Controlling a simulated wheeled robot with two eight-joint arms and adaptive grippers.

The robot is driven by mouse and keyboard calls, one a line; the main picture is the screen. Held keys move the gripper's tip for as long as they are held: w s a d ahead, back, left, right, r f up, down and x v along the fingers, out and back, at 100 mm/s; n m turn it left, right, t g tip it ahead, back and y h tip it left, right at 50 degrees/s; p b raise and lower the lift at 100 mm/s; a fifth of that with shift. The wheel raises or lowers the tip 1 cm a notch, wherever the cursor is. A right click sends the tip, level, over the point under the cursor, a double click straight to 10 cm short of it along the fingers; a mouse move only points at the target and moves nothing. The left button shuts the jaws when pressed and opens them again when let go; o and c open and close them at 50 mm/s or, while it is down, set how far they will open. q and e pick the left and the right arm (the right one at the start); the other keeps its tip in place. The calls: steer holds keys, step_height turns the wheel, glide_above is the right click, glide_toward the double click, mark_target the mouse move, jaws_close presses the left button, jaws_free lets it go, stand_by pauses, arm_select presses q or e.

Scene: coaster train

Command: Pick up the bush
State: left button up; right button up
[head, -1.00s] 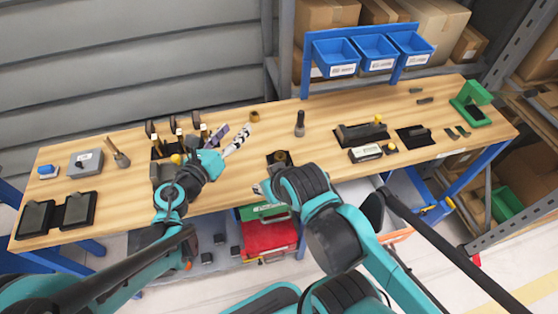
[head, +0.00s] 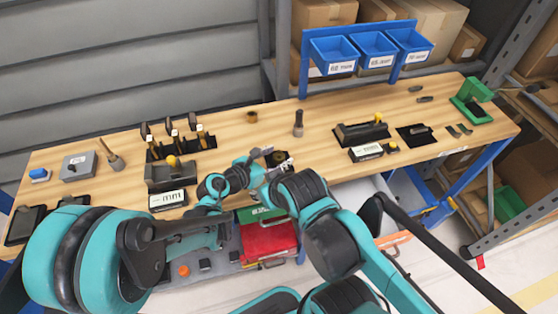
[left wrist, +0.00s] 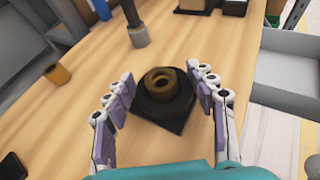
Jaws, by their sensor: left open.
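A brownish bush (left wrist: 163,84), ring-shaped with a dark hole, sits on a square black base (left wrist: 165,108) on the workbench. In the head view the bush (head: 280,157) is small and partly hidden by my left gripper (head: 268,155). In the left wrist view my left gripper (left wrist: 166,104) is open, with one finger on each side of the bush and base. I see no clear contact. A second brass ring (head: 252,117) stands farther back on the bench and also shows in the left wrist view (left wrist: 57,74). My right gripper's fingers are not clearly visible.
A grey upright tool (head: 299,124) stands behind the bush. A black fixture (head: 360,133) lies to the right. The wood between them is bare.

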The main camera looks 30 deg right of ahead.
arm_select(q)
steer(key=shift+a+r, duration=0.1)
steer(key=shift+c, duration=1.2)
steer(key=c, duration=1)
jaws_close()
steer(key=shift+r, duration=0.1)
